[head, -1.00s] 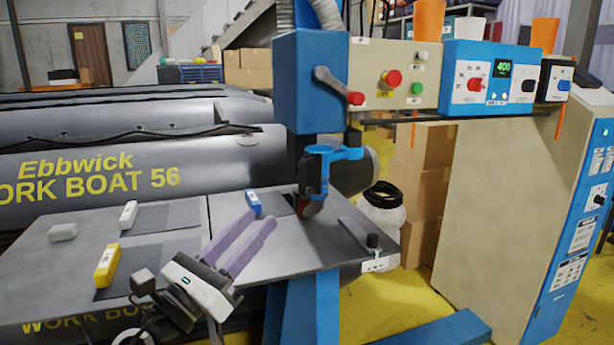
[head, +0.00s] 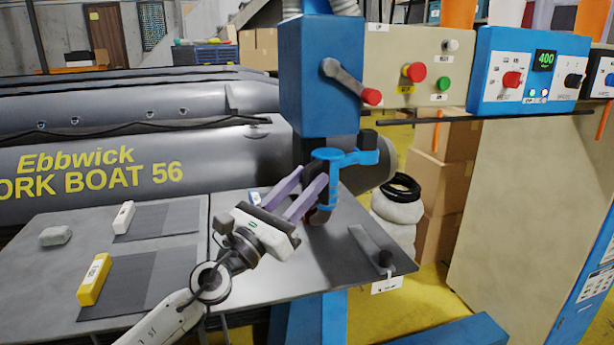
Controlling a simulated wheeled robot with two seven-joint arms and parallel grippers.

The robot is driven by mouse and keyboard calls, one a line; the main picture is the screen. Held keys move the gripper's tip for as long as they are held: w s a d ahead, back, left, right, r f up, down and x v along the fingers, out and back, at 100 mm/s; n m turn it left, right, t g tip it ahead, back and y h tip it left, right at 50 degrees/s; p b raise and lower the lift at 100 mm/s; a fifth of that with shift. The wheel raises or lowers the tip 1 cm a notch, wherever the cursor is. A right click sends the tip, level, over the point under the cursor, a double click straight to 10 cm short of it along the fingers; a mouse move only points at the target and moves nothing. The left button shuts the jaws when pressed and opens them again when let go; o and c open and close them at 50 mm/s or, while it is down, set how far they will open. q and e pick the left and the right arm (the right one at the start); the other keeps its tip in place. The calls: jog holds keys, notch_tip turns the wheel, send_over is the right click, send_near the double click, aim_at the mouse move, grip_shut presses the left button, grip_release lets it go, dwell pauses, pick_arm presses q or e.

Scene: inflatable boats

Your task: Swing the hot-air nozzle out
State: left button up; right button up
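The blue hot-air nozzle bracket (head: 327,180) hangs under the blue machine head (head: 322,75), with a side arm ending in a dark knob (head: 368,140) on the right. My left gripper (head: 312,176) reaches in from the lower left. Its two purple fingers are apart, and their tips are right beside the bracket's upright part. I cannot tell whether they touch it. No object shows between the fingers. The nozzle's lower end, near the table, is partly hidden. My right gripper is not in view.
A lever with a red knob (head: 372,97) sticks out of the machine head. The grey worktable (head: 240,285) holds a yellow block (head: 94,279), a white block (head: 124,217) and grey patches. A control panel (head: 525,75) reading 400 stands right. Grey boats lie behind.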

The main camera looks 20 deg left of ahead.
pick_arm(q)
jog(key=shift+w+d+r, duration=0.1)
jog(key=shift+w+d, duration=0.05)
jog(key=shift+w, duration=0.2)
grip_shut()
jog(key=shift+d, duration=0.2)
